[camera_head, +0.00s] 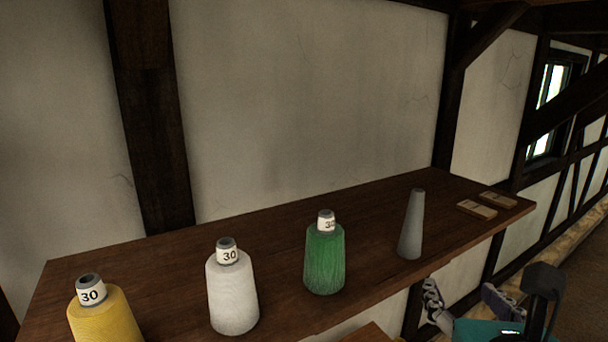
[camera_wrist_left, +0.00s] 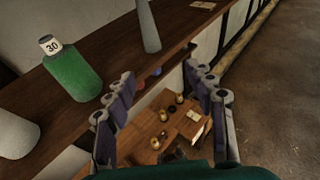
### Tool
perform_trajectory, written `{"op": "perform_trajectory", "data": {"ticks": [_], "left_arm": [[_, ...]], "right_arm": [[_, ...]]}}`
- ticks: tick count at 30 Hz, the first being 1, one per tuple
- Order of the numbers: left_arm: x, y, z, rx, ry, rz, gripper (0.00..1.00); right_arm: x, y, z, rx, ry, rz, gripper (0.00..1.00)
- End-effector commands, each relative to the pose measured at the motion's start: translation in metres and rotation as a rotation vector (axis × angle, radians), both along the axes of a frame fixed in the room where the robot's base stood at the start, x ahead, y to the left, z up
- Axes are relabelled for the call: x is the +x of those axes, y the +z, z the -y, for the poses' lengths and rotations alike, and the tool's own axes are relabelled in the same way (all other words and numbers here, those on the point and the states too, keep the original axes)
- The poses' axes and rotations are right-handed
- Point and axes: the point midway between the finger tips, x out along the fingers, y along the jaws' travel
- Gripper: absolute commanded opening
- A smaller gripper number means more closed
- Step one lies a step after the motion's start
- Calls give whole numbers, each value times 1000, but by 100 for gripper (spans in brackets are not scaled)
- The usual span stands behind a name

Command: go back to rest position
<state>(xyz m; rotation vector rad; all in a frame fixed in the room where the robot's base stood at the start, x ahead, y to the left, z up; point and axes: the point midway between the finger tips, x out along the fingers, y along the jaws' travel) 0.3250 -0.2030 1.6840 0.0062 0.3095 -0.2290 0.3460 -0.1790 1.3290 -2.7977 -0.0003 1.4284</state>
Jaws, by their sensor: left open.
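My left gripper (camera_head: 466,300) is at the lower right of the head view, in front of the front edge of the wooden shelf (camera_head: 275,240) and to the right of the grey cone. In the left wrist view its two fingers (camera_wrist_left: 160,80) stand wide apart with nothing held between them. The gripper is open and empty. My right gripper is in neither view.
On the shelf stand a yellow spool (camera_head: 105,318), a white spool (camera_head: 232,295), a green spool (camera_head: 324,262) and a bare grey cone (camera_head: 411,230). Two small wooden pieces (camera_head: 477,209) lie at the right end. A lower wooden table (camera_wrist_left: 150,140) with small items shows below.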

Motion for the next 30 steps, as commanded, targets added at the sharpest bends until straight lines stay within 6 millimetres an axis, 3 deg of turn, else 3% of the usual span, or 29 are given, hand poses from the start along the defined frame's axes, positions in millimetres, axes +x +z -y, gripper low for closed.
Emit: {"op": "perform_trajectory", "data": {"ticks": [11,17,20,23,30], "left_arm": [[30,-66,-42,-166,151,-122,55],[52,-128,-85,-343,309,-228,55],[64,-173,-116,-476,430,-294,55],[74,-234,-158,-666,597,-368,55],[75,-394,-260,-1261,1087,-491,55]], "right_arm": [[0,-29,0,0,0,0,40],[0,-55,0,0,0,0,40],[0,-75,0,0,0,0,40],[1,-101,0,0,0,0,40],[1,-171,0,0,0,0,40]]}}
